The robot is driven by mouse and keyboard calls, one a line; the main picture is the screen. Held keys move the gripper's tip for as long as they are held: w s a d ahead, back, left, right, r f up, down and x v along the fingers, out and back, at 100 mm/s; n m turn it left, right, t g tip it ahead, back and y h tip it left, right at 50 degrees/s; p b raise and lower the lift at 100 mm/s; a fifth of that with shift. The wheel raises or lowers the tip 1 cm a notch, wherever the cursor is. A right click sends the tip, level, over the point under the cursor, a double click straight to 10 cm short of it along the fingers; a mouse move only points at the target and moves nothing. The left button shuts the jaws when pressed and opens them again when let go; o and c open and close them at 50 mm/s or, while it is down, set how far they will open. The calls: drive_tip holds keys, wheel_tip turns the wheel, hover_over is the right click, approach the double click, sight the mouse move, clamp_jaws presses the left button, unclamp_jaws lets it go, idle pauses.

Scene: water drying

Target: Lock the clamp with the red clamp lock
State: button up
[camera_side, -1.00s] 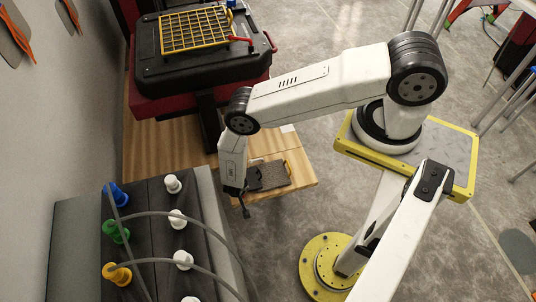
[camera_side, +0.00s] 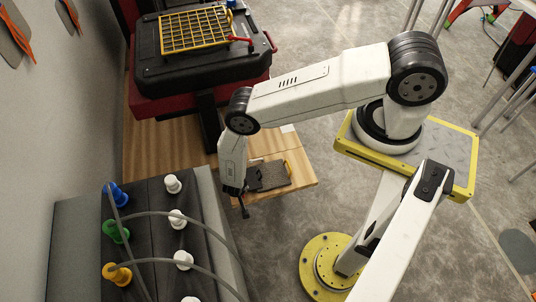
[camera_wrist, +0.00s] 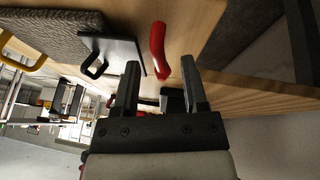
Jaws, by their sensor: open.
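The red clamp lock (camera_wrist: 158,48) shows in the wrist view as a curved red handle over the wooden table. A black clamp part (camera_wrist: 112,50) with a loop is to its left. My gripper (camera_wrist: 160,63) is open, its fingers apart, and the lower end of the red handle appears in the gap between the fingertips. I cannot tell how far beyond the fingertips the handle is, and I see no contact. In the side view my gripper (camera_side: 245,204) points down beside the table edge, and the red lock cannot be made out there.
A dark panel (camera_side: 150,235) with coloured knobs and hoses is at the lower left.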

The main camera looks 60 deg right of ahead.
drive_tip(key=shift+r, duration=0.15)
drive_tip(key=v, duration=0.7)
drive_tip(key=shift+r, duration=0.15)
drive_tip(key=shift+a, duration=0.15)
drive_tip(key=shift+s, duration=0.1)
idle(0.4)
drive_tip(key=w+d+y, duration=0.1)
drive_tip(key=d+y, duration=0.5)
drive_tip(key=shift+w+r+g, duration=0.3)
drive_tip(key=shift+w+g, duration=0.05)
drive_tip(key=shift+g, duration=0.05)
idle(0.4)
drive_tip(key=shift+w+a+f, duration=0.15)
drive_tip(key=shift+a+f, duration=0.05)
drive_tip(key=shift+f, duration=1.05)
drive_tip(key=shift+w+a+f, duration=0.1)
drive_tip(key=shift+a+f, duration=0.1)
drive_tip(key=shift+f, duration=1.05)
drive_tip(key=shift+w+a+f, duration=0.15)
drive_tip(key=shift+a+f, duration=0.05)
drive_tip(key=shift+f, duration=1.1)
